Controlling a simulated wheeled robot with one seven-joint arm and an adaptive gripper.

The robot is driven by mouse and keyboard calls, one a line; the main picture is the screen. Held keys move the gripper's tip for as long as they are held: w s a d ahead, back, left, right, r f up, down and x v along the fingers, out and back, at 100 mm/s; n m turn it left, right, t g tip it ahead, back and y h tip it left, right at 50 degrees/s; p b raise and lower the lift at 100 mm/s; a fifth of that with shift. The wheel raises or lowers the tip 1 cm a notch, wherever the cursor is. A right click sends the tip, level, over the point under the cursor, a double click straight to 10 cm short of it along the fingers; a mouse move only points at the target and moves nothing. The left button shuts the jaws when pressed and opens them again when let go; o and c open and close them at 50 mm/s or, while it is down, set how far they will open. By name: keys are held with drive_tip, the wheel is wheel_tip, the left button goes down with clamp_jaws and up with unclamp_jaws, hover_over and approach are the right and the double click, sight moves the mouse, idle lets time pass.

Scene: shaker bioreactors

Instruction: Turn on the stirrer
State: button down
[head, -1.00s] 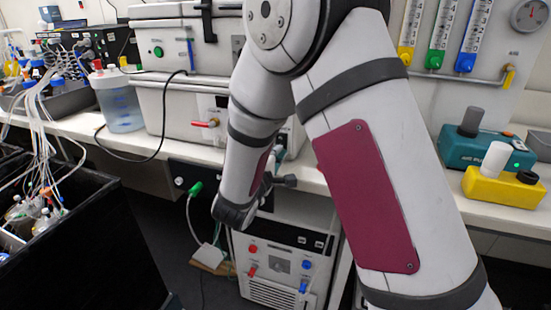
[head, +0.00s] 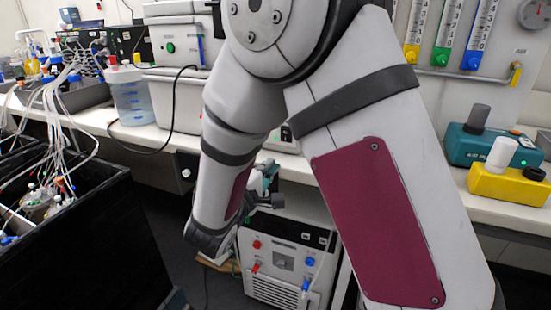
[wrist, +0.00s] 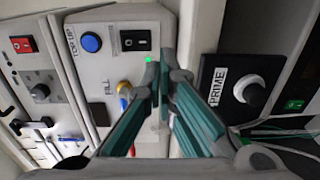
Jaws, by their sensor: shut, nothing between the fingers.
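My gripper (wrist: 162,80) has teal finger pads and dark tips; its fingers meet at the tips, shut and empty. In the wrist view it is in front of a pale panel (wrist: 118,68) with a blue button (wrist: 91,42), a black rocker switch (wrist: 136,39) and a lit green lamp (wrist: 148,59) close by the tips. Whether the tips touch the panel I cannot tell. In the head view my arm mostly hides the gripper. No label names a stirrer, and I cannot tell which device it is.
A black PRIME panel with a knob (wrist: 252,92) stands right of the gripper in the wrist view. In the head view, teal (head: 480,147) and yellow (head: 505,187) boxes sit on the bench at right. A black bin (head: 90,235) with tubing is at left; a white unit (head: 290,262) stands below the bench.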

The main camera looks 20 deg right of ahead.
drive_tip(key=v, duration=0.3)
drive_tip(key=f+v, duration=0.1)
drive_tip(key=shift+s+a+r, duration=0.1)
drive_tip(key=shift+s+a, duration=0.05)
drive_tip(key=shift+s, duration=0.15)
